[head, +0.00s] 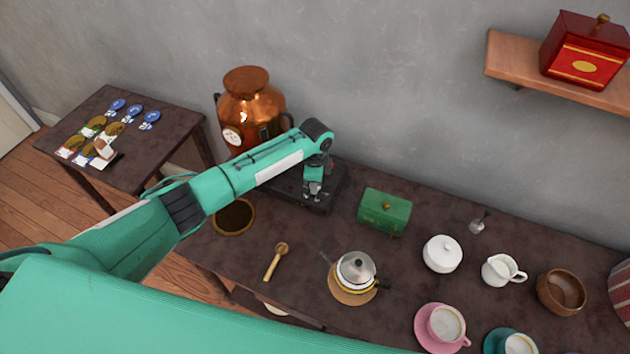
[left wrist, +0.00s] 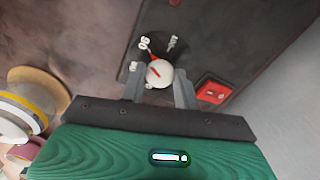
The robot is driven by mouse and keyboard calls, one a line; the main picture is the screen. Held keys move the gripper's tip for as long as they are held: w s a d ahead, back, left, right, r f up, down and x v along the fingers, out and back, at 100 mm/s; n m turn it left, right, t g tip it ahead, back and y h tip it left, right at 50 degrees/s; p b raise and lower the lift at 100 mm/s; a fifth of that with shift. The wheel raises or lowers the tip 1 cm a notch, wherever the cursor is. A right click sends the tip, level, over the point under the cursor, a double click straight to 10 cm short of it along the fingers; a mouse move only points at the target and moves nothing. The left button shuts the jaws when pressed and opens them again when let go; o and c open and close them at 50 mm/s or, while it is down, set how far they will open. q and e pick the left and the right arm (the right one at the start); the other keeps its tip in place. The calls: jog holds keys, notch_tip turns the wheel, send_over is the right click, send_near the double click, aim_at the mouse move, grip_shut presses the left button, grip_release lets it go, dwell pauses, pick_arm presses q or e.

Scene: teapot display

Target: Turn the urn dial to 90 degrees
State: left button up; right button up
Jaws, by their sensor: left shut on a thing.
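The copper urn (head: 262,103) stands at the back of the table, with a round white gauge low on its front. Its black base (head: 327,197) shows to the right, partly behind my left arm. In the left wrist view the white dial (left wrist: 158,73) sits on the dark panel, with a red pointer line on its face and white markings around its far side, too small to read surely. My left gripper (head: 312,193) is at the base; in the left wrist view its two fingers (left wrist: 157,88) are shut on the dial from either side. My right gripper is not in view.
A red switch (left wrist: 213,90) is on the panel just right of the fingers. A green box (head: 384,211), a kettle (head: 356,269), a wooden scoop (head: 274,263) and a bowl of dark grounds (head: 234,216) are on the table nearby. The wall is close behind.

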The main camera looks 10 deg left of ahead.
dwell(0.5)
pick_arm(q)
jog(key=o, duration=1)
jog(key=shift+c, duration=0.2)
notch_tip(320, 180, up, 14)
jog(key=b, duration=0.2)
jog(key=shift+b, duration=0.3)
jog(key=shift+f, duration=0.15)
